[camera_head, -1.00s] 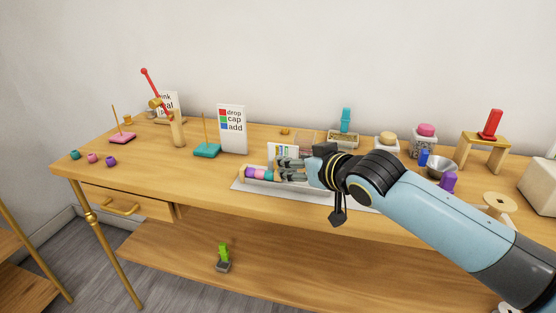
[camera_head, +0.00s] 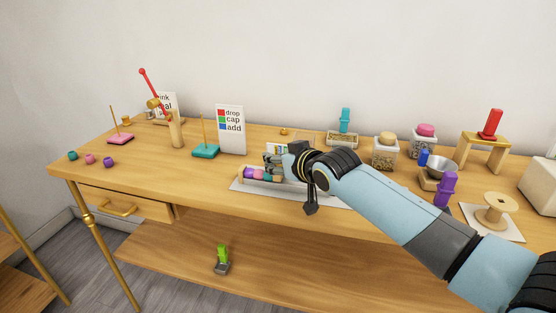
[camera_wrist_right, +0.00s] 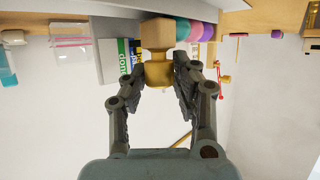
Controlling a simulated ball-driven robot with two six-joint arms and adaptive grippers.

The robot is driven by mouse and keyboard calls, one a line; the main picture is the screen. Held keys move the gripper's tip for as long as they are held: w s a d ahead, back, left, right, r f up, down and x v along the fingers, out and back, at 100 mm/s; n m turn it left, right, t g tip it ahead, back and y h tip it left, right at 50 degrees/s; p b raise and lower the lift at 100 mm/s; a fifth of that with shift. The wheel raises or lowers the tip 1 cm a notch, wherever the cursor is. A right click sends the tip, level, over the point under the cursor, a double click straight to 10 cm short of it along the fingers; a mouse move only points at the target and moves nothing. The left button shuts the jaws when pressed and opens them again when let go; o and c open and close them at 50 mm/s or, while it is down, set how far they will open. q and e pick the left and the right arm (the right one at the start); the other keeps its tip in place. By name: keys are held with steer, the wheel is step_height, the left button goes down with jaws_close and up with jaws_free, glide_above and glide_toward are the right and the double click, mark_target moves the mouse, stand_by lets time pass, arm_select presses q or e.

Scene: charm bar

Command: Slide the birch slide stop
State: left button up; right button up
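The birch slide stop (camera_wrist_right: 158,36) is a pale wooden block with a rounded knob at the top centre of the right wrist view. I see no clear contact. In the head view my right gripper (camera_head: 275,165) is over the bead rack and hides the stop; purple and pink beads (camera_head: 255,173) show left of it. My left gripper is not in view.
Jars (camera_head: 385,152), a metal bowl (camera_head: 441,167), a purple stack (camera_head: 445,188) and a wooden spool (camera_head: 495,212) stand to the right.

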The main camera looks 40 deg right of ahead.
jaws_close()
steer(key=s+d+p, duration=0.2)
steer(key=s+d, duration=0.1)
steer(key=s+d+p, duration=0.3)
steer(key=s, duration=0.1)
steer(key=shift+s+d+r+p, duration=0.2)
steer(key=shift+s+d+p, duration=0.1)
steer(key=shift+p, duration=0.05)
steer(key=shift+s+d+f, duration=0.15)
steer(key=shift+s+d, duration=0.2)
steer(key=shift+s, duration=0.05)
steer(key=o, duration=0.6)
jaws_free()
steer(key=shift+c, duration=0.2)
